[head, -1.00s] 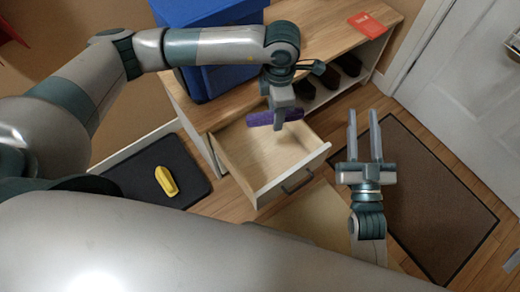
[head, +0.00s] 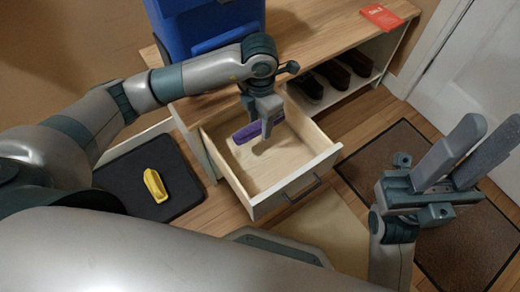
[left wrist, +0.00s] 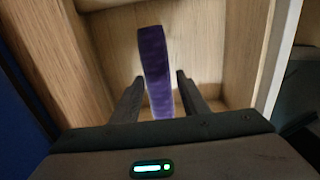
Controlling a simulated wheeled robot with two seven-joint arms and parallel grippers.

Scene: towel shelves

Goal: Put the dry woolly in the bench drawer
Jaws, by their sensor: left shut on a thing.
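The dry woolly is a purple, flat, elongated piece (head: 246,132), and it also shows in the left wrist view (left wrist: 155,70). My left gripper (head: 266,132) is shut on it and holds it over the open bench drawer (head: 302,184), within its walls. I cannot tell whether the woolly touches the drawer floor. My right gripper (head: 488,140) is open and empty, to the right of the drawer.
A blue bin (head: 200,20) and a red card (head: 382,16) are on the bench top (head: 320,40). Dark shoes (head: 330,78) sit on the bench shelf. A yellow object (head: 155,185) lies on a black mat (head: 120,180). A brown doormat (head: 400,160) lies before the white door (head: 465,75).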

